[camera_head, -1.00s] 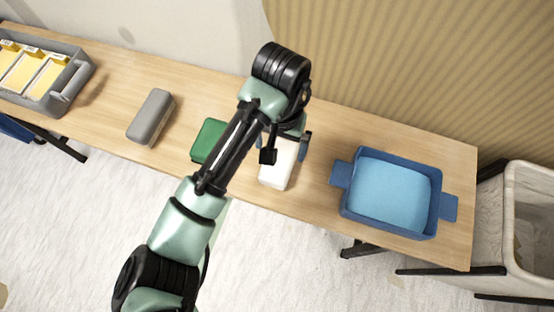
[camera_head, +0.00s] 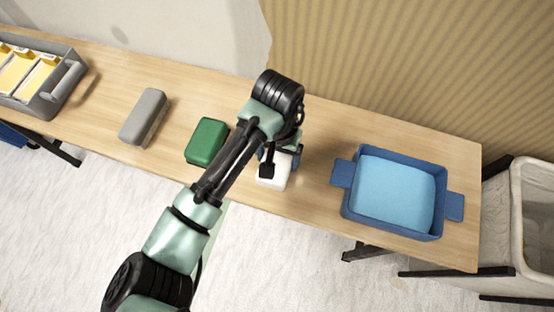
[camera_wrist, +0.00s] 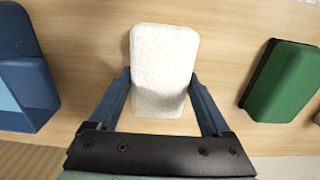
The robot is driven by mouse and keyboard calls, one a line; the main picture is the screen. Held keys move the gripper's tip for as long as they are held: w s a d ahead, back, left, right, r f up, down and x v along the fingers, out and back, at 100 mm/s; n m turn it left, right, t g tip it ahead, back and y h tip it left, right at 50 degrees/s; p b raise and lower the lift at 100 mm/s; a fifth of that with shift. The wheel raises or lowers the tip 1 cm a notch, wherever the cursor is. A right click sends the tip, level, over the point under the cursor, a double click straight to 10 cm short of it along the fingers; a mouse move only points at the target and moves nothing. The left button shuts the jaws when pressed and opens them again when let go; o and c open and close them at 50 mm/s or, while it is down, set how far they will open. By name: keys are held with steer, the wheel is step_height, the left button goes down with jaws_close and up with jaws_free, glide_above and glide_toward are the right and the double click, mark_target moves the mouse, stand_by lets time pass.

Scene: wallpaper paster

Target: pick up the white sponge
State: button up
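The white sponge (camera_head: 271,184) lies on the wooden table, partly hidden under my gripper in the head view. In the wrist view the white sponge (camera_wrist: 165,48) is a pale rounded block with a shadow on its near part. My gripper (camera_wrist: 160,78) is open, with one blue finger on each side of the sponge's near half. The fingertips are close to its sides; I cannot tell whether they touch. In the head view my gripper (camera_head: 282,160) is low over the sponge.
A green sponge (camera_head: 207,141) and a grey block (camera_head: 143,117) lie to the left. A blue tray (camera_head: 347,210) with a light-blue pad stands to the right. A grey caddy (camera_head: 68,92) is at far left, and a bin (camera_head: 515,225) stands beyond the table's right end.

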mark_target(278, 157)
steer(key=c, duration=0.8)
steer(key=shift+o, duration=0.2)
steer(key=shift+r, duration=0.1)
step_height(278, 157, up, 10)
steer(key=p, duration=0.3)
steer(key=o, duration=0.7)
steer(key=shift+c, duration=0.2)
steer(key=c, duration=0.5)
